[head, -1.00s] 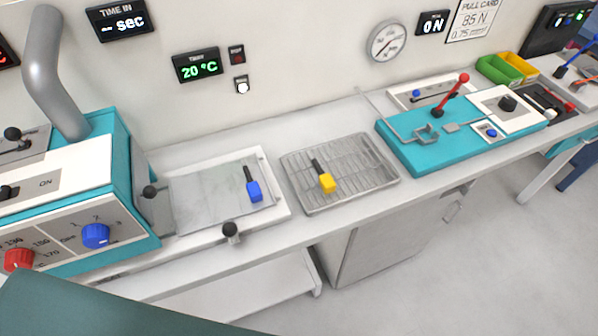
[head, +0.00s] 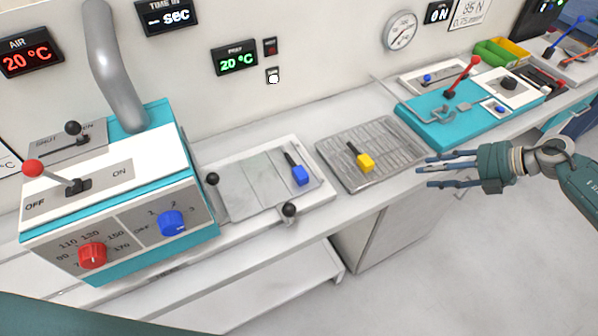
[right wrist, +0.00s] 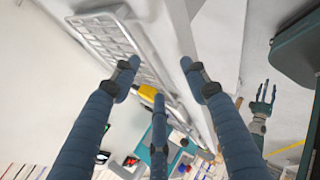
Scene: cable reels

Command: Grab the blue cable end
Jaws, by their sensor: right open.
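The blue cable end (head: 299,176), a blue block with a black stem, lies on the right part of the pale plate beside the teal oven. A similar yellow cable end (head: 363,162) lies on the wire rack to its right; its yellow block also shows in the right wrist view (right wrist: 147,92). My right gripper (head: 428,170) is open and empty, fingers pointing left, to the right of the rack and well apart from the blue end. Its spread fingers (right wrist: 160,78) fill the right wrist view. My left gripper (right wrist: 265,93) shows small there, fingers spread; it is not in the head view.
The teal oven (head: 150,262) with knobs and levers stands at the left. The wire rack (head: 345,137) lies between the plate and my right gripper. A black-knobbed post (head: 289,209) stands at the plate's front edge. A teal test fixture (head: 440,128) is behind my right gripper.

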